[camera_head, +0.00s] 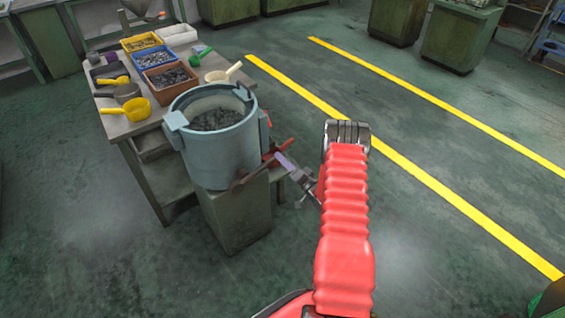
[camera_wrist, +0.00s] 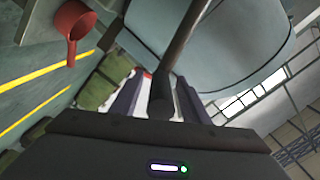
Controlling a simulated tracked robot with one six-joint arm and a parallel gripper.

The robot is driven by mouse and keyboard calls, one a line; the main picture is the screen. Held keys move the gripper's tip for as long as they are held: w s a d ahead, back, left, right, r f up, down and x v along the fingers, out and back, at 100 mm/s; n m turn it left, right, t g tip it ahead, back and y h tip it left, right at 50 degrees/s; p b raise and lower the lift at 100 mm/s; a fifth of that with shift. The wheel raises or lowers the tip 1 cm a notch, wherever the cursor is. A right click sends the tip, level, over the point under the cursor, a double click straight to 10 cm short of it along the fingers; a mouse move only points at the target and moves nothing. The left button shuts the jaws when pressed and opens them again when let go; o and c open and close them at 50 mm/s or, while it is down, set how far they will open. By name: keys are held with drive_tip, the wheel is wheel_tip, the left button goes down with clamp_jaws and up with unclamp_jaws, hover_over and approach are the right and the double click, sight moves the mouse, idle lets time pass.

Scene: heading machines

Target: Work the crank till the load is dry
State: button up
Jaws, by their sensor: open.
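A blue-grey tub (camera_head: 212,155), the spin drum, stands on a green cabinet and holds dark small parts (camera_head: 216,119). In the wrist view the tub's curved wall (camera_wrist: 225,45) fills the upper right. A brownish bar (camera_head: 250,178), seemingly the crank, shows low on the tub's right side. In the wrist view a dark rod with a thicker end (camera_wrist: 161,100), seemingly the crank's handle, lies between my fingers. My gripper (camera_wrist: 158,97) is open around it, with a gap to each finger. My gripper (camera_head: 282,160) also shows beside the tub in the head view; contact cannot be told.
A bench (camera_head: 128,126) at left holds yellow, blue and brown bins of parts, scoops and a white tray. A red piece (camera_head: 281,146) sits close to my gripper. A red cup-shaped piece (camera_wrist: 75,20) shows in the wrist view. The floor right of the tub is clear, with yellow lines.

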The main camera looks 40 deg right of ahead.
drive_tip(key=shift+s+d, duration=0.1)
drive_tip(key=shift+s, duration=0.4)
drive_tip(key=s, duration=1.3)
drive_tip(key=shift+w+d, duration=0.1)
drive_tip(key=shift+w, duration=0.1)
